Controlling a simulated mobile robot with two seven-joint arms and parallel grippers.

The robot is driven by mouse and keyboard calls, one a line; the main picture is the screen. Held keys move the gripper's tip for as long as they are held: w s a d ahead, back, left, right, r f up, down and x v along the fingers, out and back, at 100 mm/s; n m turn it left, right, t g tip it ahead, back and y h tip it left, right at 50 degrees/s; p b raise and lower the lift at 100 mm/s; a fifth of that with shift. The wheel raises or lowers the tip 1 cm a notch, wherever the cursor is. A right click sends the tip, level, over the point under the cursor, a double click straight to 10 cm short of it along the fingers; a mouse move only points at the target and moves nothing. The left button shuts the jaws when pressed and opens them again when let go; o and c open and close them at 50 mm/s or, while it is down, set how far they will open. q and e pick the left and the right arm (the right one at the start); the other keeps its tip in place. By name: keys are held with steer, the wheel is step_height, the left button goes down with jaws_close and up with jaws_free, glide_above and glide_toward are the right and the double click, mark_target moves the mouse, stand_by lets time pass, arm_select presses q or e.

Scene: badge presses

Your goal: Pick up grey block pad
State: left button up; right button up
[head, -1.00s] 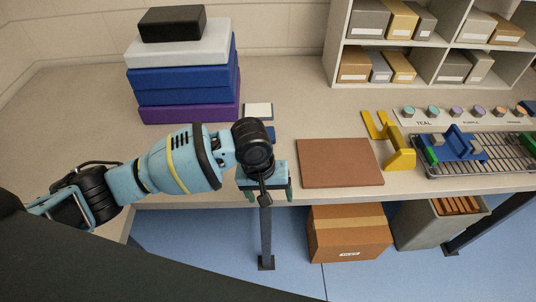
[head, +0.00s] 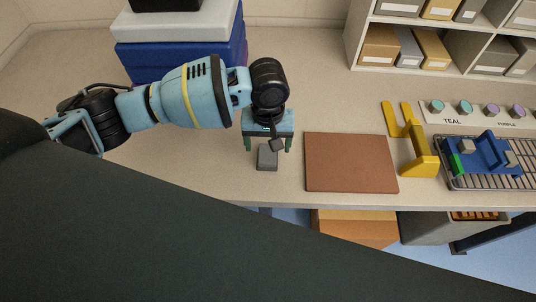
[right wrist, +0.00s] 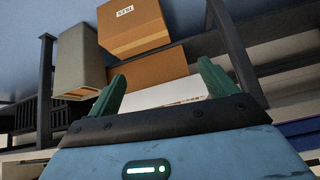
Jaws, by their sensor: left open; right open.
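A small dark grey block (head: 267,158), which looks like the grey block pad, lies on the table left of the brown mat. My left gripper (head: 268,147) points down just behind it in the head view, its green fingers spread to either side of the block's far end. The left gripper is open; I cannot tell whether its fingers touch the block. My right gripper (right wrist: 162,88) shows in the right wrist view, open, with nothing held between its green fingers. The right gripper is not visible in the head view.
The brown mat (head: 350,163) lies right of the block. Beyond it stand a yellow stand (head: 420,158) and a wire rack (head: 494,182) with a blue fixture (head: 490,152). A blue box stack (head: 180,62) stands behind my left arm. A cardboard box (head: 355,228) is below the table.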

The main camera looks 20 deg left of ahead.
mark_target(267, 153)
arm_select(q)
steer(key=shift+f, duration=0.25)
steer(key=shift+w+a+f+b, duration=0.1)
steer(key=shift+f+b, duration=0.25)
steer(key=shift+f, duration=1.95)
arm_select(e)
steer(key=shift+w+f, duration=0.15)
steer(key=shift+w, duration=0.1)
arm_select(q)
steer(key=shift+c, duration=0.3)
steer(key=c, duration=1.1)
arm_select(e)
steer(key=shift+s+a+f, duration=0.1)
arm_select(q)
steer(key=shift+r, duration=0.15)
